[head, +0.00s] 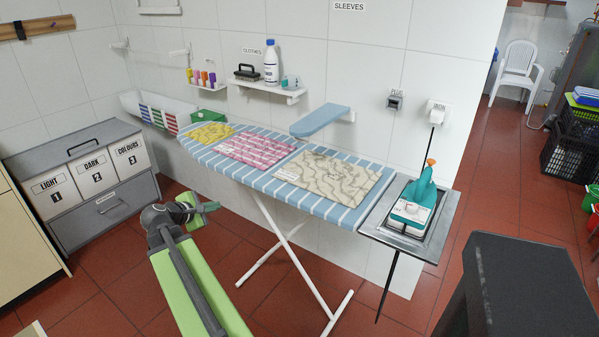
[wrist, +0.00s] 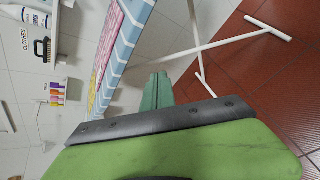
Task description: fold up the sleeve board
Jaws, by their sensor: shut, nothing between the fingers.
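The sleeve board (head: 320,119) is a small light-blue padded board on a white wall bracket, below the SLEEVES sign (head: 349,6). It sticks out level from the wall, above the far edge of the ironing board. I cannot make it out in the wrist view. My gripper (head: 209,207) is in front of the ironing board's left part, well to the left of the sleeve board and lower. In the wrist view its green fingers (wrist: 157,88) are together with nothing between them.
The striped ironing board (head: 345,215) carries folded cloths, with a teal iron (head: 412,204) on the rest at its right end. A wall shelf (head: 268,90) holds a bottle and brush. Laundry bins (head: 92,172) stand left. A dark block (head: 520,290) stands front right.

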